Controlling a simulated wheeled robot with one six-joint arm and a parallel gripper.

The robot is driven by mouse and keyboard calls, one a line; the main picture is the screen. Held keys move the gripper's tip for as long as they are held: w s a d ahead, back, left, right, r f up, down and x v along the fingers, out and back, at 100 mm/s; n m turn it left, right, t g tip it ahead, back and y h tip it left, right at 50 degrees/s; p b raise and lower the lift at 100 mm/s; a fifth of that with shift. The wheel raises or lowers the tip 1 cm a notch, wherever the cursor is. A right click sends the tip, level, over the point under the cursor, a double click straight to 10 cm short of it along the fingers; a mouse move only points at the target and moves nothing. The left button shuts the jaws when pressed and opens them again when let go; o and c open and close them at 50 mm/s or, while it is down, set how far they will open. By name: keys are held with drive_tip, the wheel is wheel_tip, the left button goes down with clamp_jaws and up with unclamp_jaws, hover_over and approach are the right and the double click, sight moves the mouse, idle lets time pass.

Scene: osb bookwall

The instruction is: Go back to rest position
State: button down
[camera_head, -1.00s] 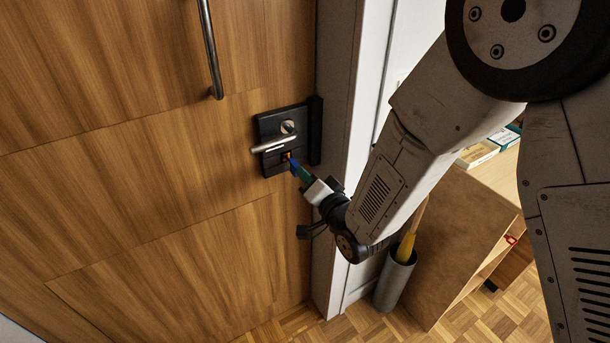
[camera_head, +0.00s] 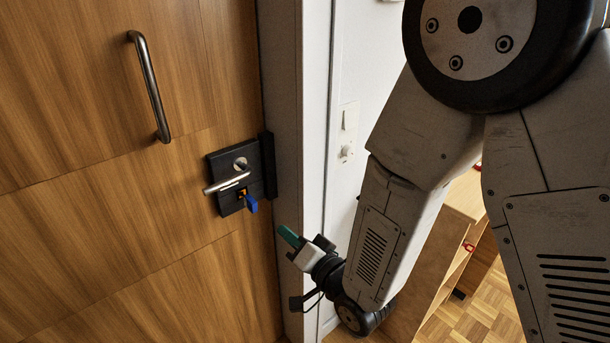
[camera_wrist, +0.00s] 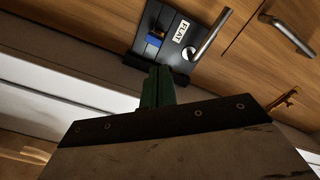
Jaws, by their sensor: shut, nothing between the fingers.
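My gripper (camera_head: 289,236) has green fingers and is shut and empty. It is held in front of the door frame, below and to the right of the black lock plate (camera_head: 217,165). In the wrist view its green fingers (camera_wrist: 158,88) point toward the plate, apart from it. A blue key-like piece (camera_head: 251,204) sticks out from the lower part of the plate. It also shows in the wrist view (camera_wrist: 153,41), near a white label reading "FLAT" (camera_wrist: 181,31).
The wooden door (camera_head: 110,225) has a metal lever handle (camera_head: 228,182) on the plate and a long bar handle (camera_head: 149,88) above. A white frame (camera_head: 313,130) and a wall switch (camera_head: 346,120) stand to the right. A wooden shelf (camera_head: 425,268) is behind my arm.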

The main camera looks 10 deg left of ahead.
drive_tip(key=s+d+f+n+g+h, duration=0.1)
drive_tip(key=d+f+n+g+h, duration=0.25)
drive_tip(key=f+h, duration=0.45)
drive_tip(key=s+d+g+h, duration=0.2)
drive_tip(key=d+g, duration=0.2)
drive_tip(key=d, duration=0.5)
drive_tip(key=s+d+r+m+g+h, duration=0.1)
drive_tip(key=s+d+r, duration=0.7)
drive_tip(key=d+r, duration=0.4)
drive_tip(key=s+d+r+m+g+h, duration=0.2)
drive_tip(key=s+d+r, duration=0.7)
drive_tip(key=d+r, duration=0.3)
drive_tip(key=shift+d+r+h, duration=0.2)
drive_tip(key=shift+d+h, duration=0.1)
drive_tip(key=shift+d, duration=0.3)
